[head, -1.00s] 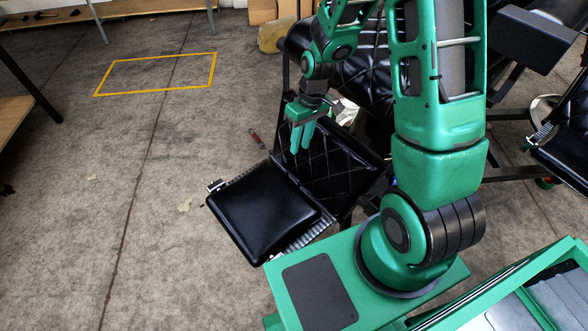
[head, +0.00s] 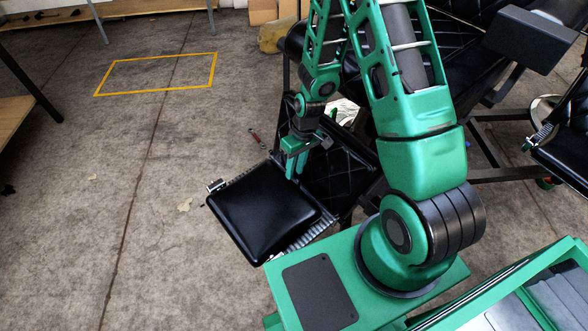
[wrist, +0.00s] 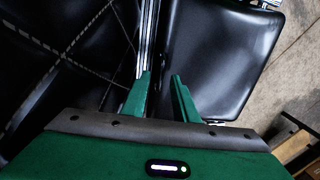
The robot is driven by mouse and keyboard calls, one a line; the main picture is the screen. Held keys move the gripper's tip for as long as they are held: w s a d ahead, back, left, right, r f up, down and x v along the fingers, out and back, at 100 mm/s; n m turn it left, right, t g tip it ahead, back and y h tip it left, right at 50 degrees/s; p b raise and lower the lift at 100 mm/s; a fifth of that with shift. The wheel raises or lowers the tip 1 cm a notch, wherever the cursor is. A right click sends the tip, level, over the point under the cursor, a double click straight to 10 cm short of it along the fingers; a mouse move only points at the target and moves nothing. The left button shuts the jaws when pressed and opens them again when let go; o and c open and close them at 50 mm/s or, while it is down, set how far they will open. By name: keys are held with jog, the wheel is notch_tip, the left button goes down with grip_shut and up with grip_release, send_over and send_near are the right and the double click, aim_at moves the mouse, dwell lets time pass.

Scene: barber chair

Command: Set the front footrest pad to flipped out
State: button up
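The front footrest pad (head: 262,212) is a black cushion lying on a ridged metal plate in front of the quilted black chair part. In the wrist view the pad (wrist: 215,50) fills the upper right, with a metal strip along its left edge. My gripper (head: 293,176) points down at the pad's back edge, beside the quilted panel (head: 338,172). In the wrist view my gripper (wrist: 161,77) has its two fingers apart, with the pad's left edge just beyond their tips. I cannot tell whether the fingertips touch it.
The chair's black upholstery and frame (head: 365,65) stand behind my arm. Another black pad with a metal edge (head: 565,140) is at the right. The concrete floor to the left is open, with a yellow taped rectangle (head: 155,74).

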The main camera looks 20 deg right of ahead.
jog(key=shift+f, duration=0.3)
jog(key=shift+c, duration=0.5)
grip_shut()
dwell(0.8)
